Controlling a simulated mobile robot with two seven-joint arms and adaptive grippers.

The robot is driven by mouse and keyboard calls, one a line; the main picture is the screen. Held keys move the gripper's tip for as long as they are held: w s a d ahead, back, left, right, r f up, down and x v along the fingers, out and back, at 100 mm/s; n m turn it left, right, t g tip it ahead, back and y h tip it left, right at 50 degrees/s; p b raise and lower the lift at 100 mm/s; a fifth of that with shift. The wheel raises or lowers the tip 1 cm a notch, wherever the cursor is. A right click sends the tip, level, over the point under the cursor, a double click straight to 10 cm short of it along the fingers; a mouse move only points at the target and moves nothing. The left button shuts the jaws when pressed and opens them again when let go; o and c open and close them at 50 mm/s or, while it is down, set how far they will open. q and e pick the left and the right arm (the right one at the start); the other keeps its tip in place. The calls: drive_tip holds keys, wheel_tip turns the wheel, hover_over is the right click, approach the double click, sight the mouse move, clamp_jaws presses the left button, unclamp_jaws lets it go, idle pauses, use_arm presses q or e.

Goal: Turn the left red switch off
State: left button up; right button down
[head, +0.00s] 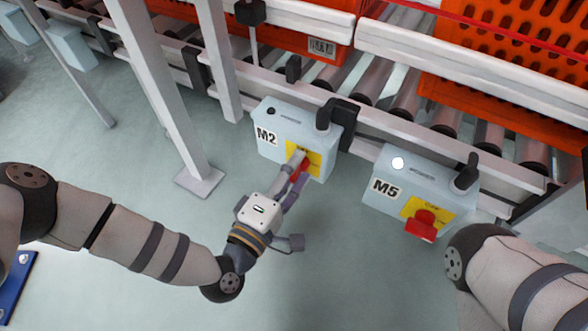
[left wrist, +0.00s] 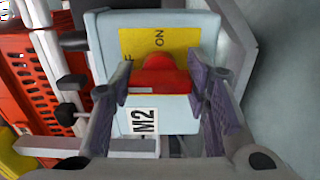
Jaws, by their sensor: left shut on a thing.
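The left switch box, M2 (head: 275,140), is pale blue-grey and fixed to the conveyor frame. Its red switch (head: 304,163) sits on a yellow plate and is partly hidden by my left gripper (head: 297,172). In the left wrist view, the fingers of my left gripper (left wrist: 162,88) are on both sides of the red switch (left wrist: 163,78) and shut on it. The yellow plate (left wrist: 150,42) shows "ON" and part of "OFF". The small round lamp (head: 271,111) on M2 is dark. My right gripper is out of view; only part of my right arm shows.
A second box, M5 (head: 380,204), stands to the right with its own red switch (head: 421,224) and a lit white lamp (head: 398,163). Orange totes (head: 300,30) sit on the roller conveyor behind. A pale post (head: 165,90) stands left of M2. The floor in front is clear.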

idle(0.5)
use_arm(q)
drive_tip(key=o, duration=1.2)
drive_tip(key=shift+c, duration=0.2)
drive_tip(key=shift+s, duration=0.1)
drive_tip(key=v, duration=1.2)
